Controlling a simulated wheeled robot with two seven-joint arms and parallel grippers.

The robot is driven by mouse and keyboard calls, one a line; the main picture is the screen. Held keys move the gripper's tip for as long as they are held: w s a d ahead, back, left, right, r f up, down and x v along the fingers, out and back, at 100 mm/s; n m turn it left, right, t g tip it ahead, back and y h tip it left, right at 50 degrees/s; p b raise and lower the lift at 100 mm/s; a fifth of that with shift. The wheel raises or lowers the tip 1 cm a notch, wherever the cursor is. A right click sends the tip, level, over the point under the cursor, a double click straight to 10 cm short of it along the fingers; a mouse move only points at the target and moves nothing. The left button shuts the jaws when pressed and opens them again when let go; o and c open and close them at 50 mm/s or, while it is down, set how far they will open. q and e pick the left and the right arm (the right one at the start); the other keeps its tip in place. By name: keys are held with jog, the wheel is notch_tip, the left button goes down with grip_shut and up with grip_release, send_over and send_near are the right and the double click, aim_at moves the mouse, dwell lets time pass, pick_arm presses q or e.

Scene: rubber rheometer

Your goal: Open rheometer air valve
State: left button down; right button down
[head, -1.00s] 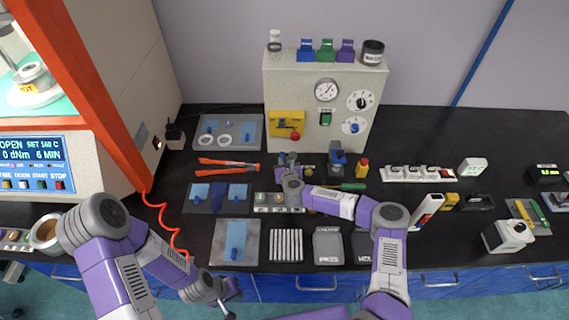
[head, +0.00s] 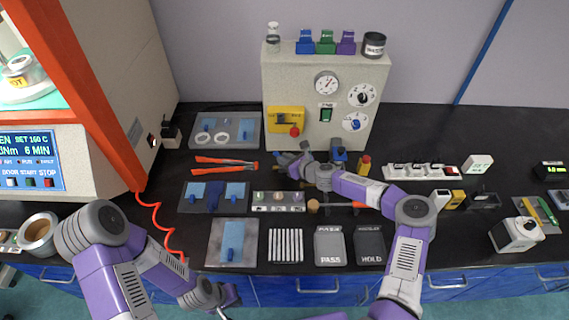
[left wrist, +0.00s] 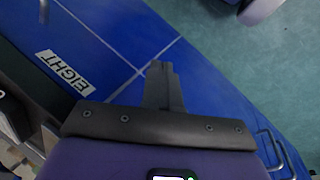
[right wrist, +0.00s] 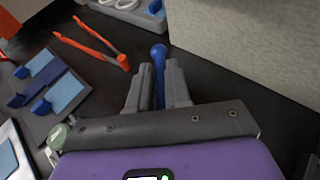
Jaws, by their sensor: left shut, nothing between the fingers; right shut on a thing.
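The grey control panel (head: 285,85) stands at the back of the bench. It carries a yellow plate (head: 287,117) with a dark part and a red knob (head: 295,131), a gauge (head: 327,83), a green switch (head: 327,112) and two dials. Which part is the air valve cannot be told for sure. My right gripper (head: 287,163) is low in front of the panel, below the yellow plate. In the right wrist view its fingers (right wrist: 158,72) are shut on a blue round-ended rod (right wrist: 159,60). My left gripper (left wrist: 162,72) is shut and empty, in front of the blue drawers.
Orange-handled tongs (head: 225,164) lie left of my right gripper. The rheometer (head: 95,160) stands at the left, with a red coiled hose (head: 160,225). Trays, plates and small parts fill the bench front. White blocks (head: 420,170) lie at the right.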

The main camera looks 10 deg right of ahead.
jog(key=n+g+y, duration=0.1)
jog(key=n+y+b, duration=0.1)
jog(key=f+n+g+y+b, duration=0.1)
jog(key=shift+d+n+g, duration=0.25)
jog(key=shift+n+g, duration=0.05)
jog(key=shift+w+n+g+y+b, duration=0.1)
jog(key=shift+n+g+y+b, duration=0.9)
jog(key=shift+n+g+b, duration=0.85)
jog(key=shift+m+b, duration=0.25)
jog(key=shift+b, duration=0.1)
jog(key=c, duration=1.2)
grip_release()
jog(key=shift+o, duration=0.2)
jog(key=shift+w+d, duration=0.1)
jog(key=shift+r, duration=0.25)
